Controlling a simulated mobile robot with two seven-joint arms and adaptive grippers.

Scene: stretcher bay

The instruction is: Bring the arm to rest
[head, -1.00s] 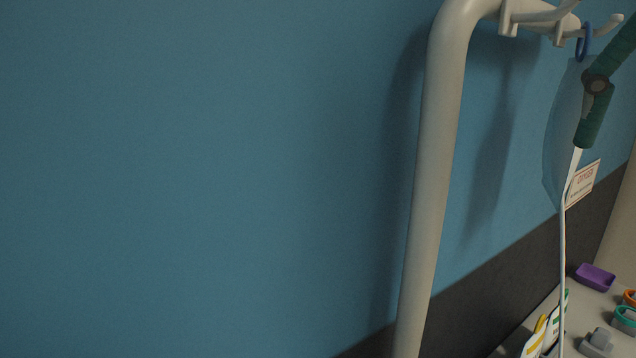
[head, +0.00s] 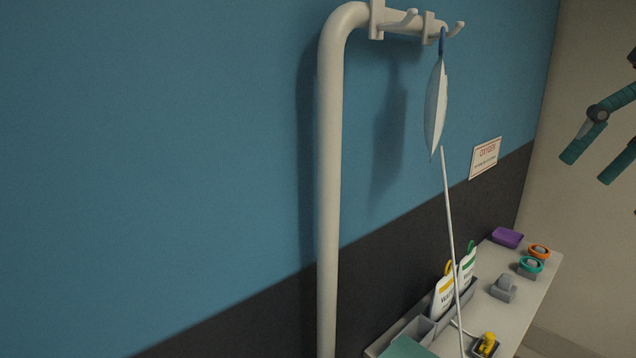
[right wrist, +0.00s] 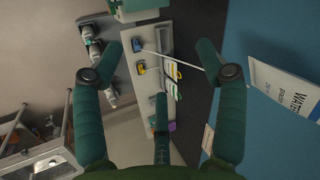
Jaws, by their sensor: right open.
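My right gripper (head: 588,158) is at the right edge of the head view, with green-wrapped fingers spread apart. It is empty and clear of the hanging bag. In the right wrist view its fingers (right wrist: 160,80) are spread wide with nothing between them. A pale bag (head: 437,108) hangs by a blue loop (head: 441,42) from a hook on the white pole (head: 330,170). A thin white tube (head: 449,215) runs down from near the bag toward the shelf. My left gripper is out of view.
The shelf (head: 530,295) holds a purple tray (head: 507,238), orange (head: 539,251) and teal (head: 530,265) rings, a grey block (head: 503,288) and a yellow item (head: 487,342). White packets (head: 443,297) stand in a grey holder. An oxygen sign (head: 485,158) is on the wall.

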